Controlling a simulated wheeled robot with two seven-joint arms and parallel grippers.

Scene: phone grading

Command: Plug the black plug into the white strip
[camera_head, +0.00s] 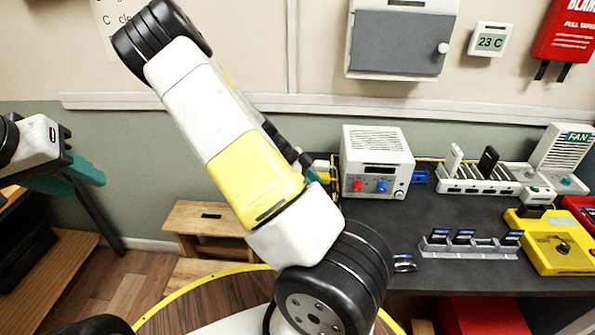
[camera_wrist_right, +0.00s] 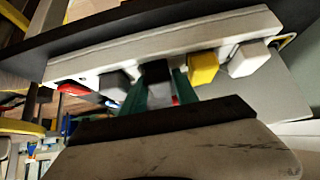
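In the right wrist view, the white strip (camera_wrist_right: 105,60) runs across the upper part, beside a dark edge. The black plug (camera_wrist_right: 157,72) is at the strip's face, between the teal fingers of my right gripper (camera_wrist_right: 158,95). The fingers lie close against both its sides. Its front end meets the strip; I cannot tell how deep it sits. In the head view, my right arm crosses the middle and hides most of that gripper. My left gripper (camera_head: 88,182) is at the far left, its teal fingers apart and empty, away from the strip.
In the wrist view, a grey plug (camera_wrist_right: 116,84) sits left of the black plug, and a yellow plug (camera_wrist_right: 202,68) and a white plug (camera_wrist_right: 248,58) sit right of it. In the head view, a white power box (camera_head: 377,152) and a phone rack (camera_head: 478,186) stand on the dark table.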

